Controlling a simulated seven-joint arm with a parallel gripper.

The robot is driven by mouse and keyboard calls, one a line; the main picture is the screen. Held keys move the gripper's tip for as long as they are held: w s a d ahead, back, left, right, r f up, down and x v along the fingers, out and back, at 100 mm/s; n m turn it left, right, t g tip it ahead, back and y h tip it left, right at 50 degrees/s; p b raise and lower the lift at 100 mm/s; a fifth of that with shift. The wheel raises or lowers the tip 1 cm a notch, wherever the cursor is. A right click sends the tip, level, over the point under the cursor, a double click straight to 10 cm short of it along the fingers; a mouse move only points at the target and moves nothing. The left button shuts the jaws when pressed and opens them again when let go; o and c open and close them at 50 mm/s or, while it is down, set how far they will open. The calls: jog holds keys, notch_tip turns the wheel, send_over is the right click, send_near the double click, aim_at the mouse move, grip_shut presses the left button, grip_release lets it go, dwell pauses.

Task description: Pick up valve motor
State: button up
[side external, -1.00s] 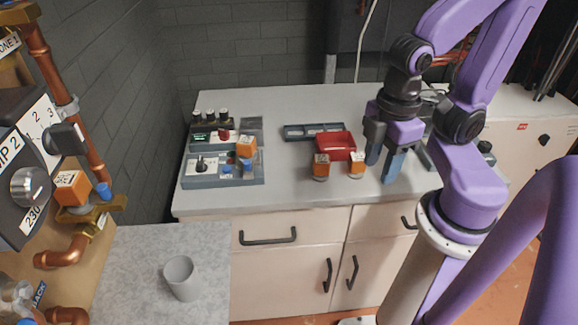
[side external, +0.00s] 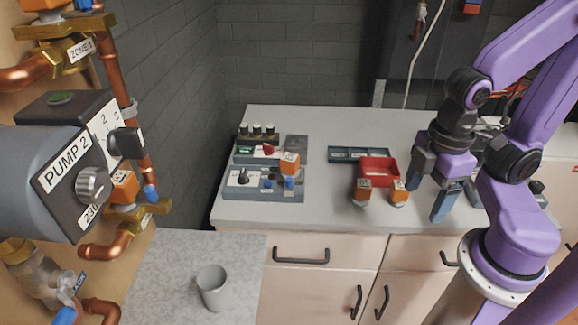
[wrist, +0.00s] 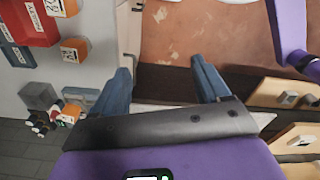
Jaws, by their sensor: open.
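Another orange block (side external: 290,162) sits on the grey control panel. One more orange valve motor (side external: 124,187) is on the copper pipework at left. My gripper (side external: 429,196) is open and empty, just right of the right valve motor near the counter edge. In the wrist view, my gripper's blue fingers (wrist: 163,85) are spread with nothing between them; orange blocks (wrist: 74,50) lie left of them.
The red bin (side external: 378,170) and a dark blue tray (side external: 352,153) stand behind the valve motors. Control panels (side external: 262,188) occupy the counter's left side. A grey cup (side external: 212,287) stands on the nearer worktop. The counter between panels and bin is clear.

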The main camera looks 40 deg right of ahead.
notch_tip(320, 180, up, 5)
jog(key=n, duration=1.1)
send_over(290, 157)
jog(key=f, duration=1.1)
jog(key=shift+a+f, duration=0.3)
jog(key=shift+f, duration=0.1)
jog(key=shift+d+f, duration=0.15)
jog(key=shift+f, duration=1.2)
jog(key=shift+d+f, duration=0.15)
jog(key=shift+f, duration=1.2)
jog(key=c, duration=1.3)
jog(key=shift+r, duration=0.15)
